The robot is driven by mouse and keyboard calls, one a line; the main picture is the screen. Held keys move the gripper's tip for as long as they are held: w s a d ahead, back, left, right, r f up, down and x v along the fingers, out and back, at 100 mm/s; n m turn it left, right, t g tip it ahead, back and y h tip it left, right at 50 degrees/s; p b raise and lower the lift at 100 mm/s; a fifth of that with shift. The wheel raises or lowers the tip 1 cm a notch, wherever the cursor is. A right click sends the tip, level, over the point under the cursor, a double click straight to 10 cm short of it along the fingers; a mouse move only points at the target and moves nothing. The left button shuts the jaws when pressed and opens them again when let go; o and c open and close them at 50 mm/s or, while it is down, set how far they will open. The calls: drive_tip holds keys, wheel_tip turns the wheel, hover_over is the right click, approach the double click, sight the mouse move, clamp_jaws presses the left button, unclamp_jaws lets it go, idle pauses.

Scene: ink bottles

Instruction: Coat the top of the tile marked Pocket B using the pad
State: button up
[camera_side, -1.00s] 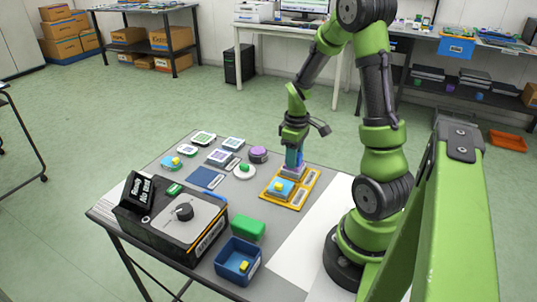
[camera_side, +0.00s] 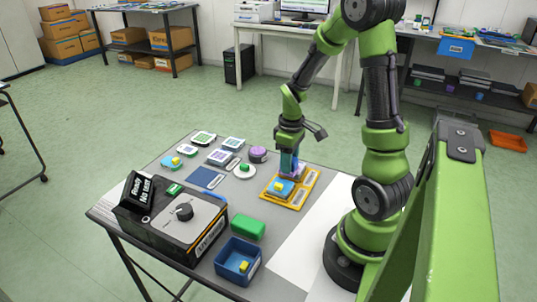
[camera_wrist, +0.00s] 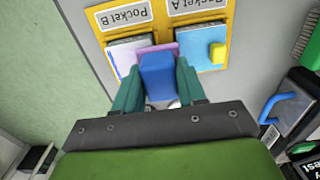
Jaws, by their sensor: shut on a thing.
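My gripper (camera_wrist: 158,95) is shut on the blue handle (camera_wrist: 158,75) of a pad with a purple base (camera_wrist: 170,48). In the side view my gripper (camera_side: 289,158) is over the back part of the yellow tray (camera_side: 309,185). The tile at the Pocket B label (camera_wrist: 124,15) has a pale, bluish-lilac top (camera_wrist: 122,55). The pad overlaps its right side in the wrist view; I cannot tell whether they touch. The handle and fingers hide part of the tile. A light-blue tile with a yellow block (camera_wrist: 217,53) sits at the Pocket A label (camera_wrist: 196,6).
A black machine with a dial (camera_side: 183,212), a green block (camera_side: 248,228) and a blue bin (camera_side: 237,262) stand at the table's front. Several small tiles, a purple round thing (camera_side: 258,154) and a white dish with a green block (camera_side: 244,168) lie left of the tray.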

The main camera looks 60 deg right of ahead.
drive_tip(key=shift+r, duration=2.75)
drive_tip(key=shift+r, duration=1.55)
drive_tip(key=shift+f, duration=0.2)
drive_tip(key=shift+f, duration=3.5)
drive_tip(key=shift+f, duration=1)
